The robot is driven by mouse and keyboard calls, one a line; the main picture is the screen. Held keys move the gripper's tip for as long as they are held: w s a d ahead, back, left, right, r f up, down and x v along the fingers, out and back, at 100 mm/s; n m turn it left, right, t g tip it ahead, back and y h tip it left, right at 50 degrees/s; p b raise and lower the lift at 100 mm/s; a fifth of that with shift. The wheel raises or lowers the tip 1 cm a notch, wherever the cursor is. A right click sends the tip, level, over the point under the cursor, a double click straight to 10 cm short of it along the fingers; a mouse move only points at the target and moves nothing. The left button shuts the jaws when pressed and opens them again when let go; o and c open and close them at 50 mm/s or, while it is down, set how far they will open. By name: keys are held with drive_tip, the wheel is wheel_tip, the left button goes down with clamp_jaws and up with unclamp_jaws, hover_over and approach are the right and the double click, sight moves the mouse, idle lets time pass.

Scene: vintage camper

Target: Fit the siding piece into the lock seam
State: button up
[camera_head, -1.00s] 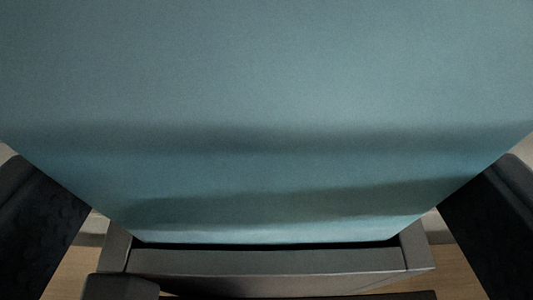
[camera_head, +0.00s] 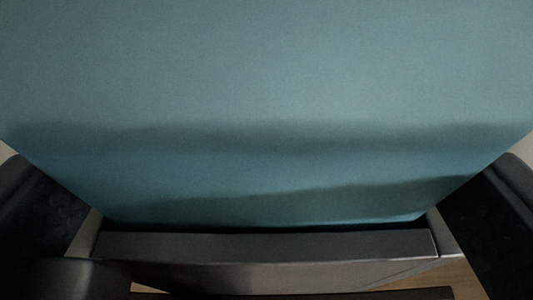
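The siding piece (camera_head: 270,90) is a broad, plain teal panel that fills most of the view and narrows with distance towards the bottom. My gripper (camera_head: 265,215) shows as two dark fingers with textured inner pads, one at each side edge of the panel. It appears shut on the panel, though the panel hides the upper parts of the fingers and the contact.
A strip of light wood surface (camera_head: 420,280) shows below the channel. A dark rounded part sits at the lower left, in front of the channel's left end. The panel hides everything behind it, so free room cannot be judged.

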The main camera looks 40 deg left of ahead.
drive_tip(key=shift+f, duration=0.1)
drive_tip(key=o, duration=0.8)
drive_tip(key=shift+o, duration=0.2)
drive_tip(key=shift+s+d, duration=0.4)
drive_tip(key=b+v, duration=0.1)
drive_tip(key=v, duration=1.1)
drive_tip(key=shift+s+d+r, duration=0.2)
drive_tip(key=shift+s+r, duration=0.05)
